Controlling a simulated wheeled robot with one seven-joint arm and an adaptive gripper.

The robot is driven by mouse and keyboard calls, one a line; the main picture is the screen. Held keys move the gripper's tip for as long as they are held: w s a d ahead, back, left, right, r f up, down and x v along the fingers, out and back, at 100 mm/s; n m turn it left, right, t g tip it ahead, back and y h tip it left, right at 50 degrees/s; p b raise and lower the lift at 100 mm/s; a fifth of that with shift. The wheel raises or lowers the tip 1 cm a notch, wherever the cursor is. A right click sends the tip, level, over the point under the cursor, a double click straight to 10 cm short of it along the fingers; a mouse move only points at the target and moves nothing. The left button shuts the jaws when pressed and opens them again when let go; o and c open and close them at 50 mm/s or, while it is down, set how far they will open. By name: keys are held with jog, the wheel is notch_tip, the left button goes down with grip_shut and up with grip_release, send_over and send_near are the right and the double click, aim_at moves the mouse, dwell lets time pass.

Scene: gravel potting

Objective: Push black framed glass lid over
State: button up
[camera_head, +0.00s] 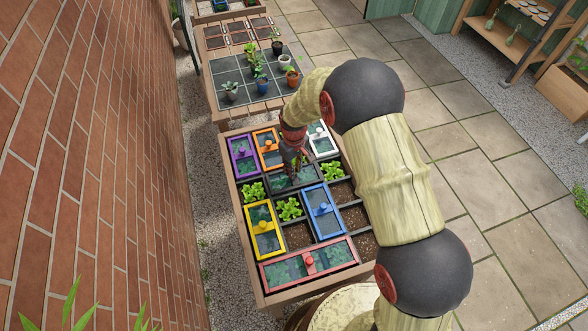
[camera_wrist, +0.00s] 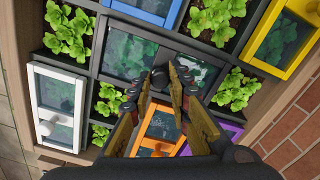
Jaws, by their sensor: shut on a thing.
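The black framed glass lid (camera_head: 278,184) lies in the middle of the planter box, with leafy green showing through its glass. In the wrist view the lid (camera_wrist: 127,56) spans the area just beyond my fingertips, a glass pane to each side of its middle bar. My gripper (camera_head: 291,176) reaches down onto the lid's middle. In the wrist view my gripper (camera_wrist: 166,80) has its fingertips close together at the middle bar, shut on what appears to be the lid's dark knob. The fingers hide most of the knob.
Around it are a purple lid (camera_head: 243,167), an orange lid (camera_head: 269,159), a white lid (camera_head: 324,146), a blue lid (camera_head: 322,225), a yellow lid (camera_head: 265,245) and a red lid (camera_head: 309,263). Open cells hold seedlings (camera_head: 289,208) or soil (camera_head: 359,217). A brick wall (camera_head: 80,150) stands left.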

grip_shut()
jog(key=s+a, duration=0.1)
jog(key=a, duration=0.2)
jog(key=s+a, duration=0.1)
jog(key=a, duration=0.2)
jog(key=s+a, duration=0.1)
jog(key=a, duration=0.3)
jog(key=shift+s+a, duration=0.1)
jog(key=shift+s, duration=0.05)
jog(key=o, duration=0.7)
grip_release()
jog(key=shift+s+a, duration=0.1)
jog(key=shift+a, duration=0.1)
jog(key=shift+o, duration=0.5)
jog(key=shift+d, duration=0.1)
notch_tip(320, 180, up, 12)
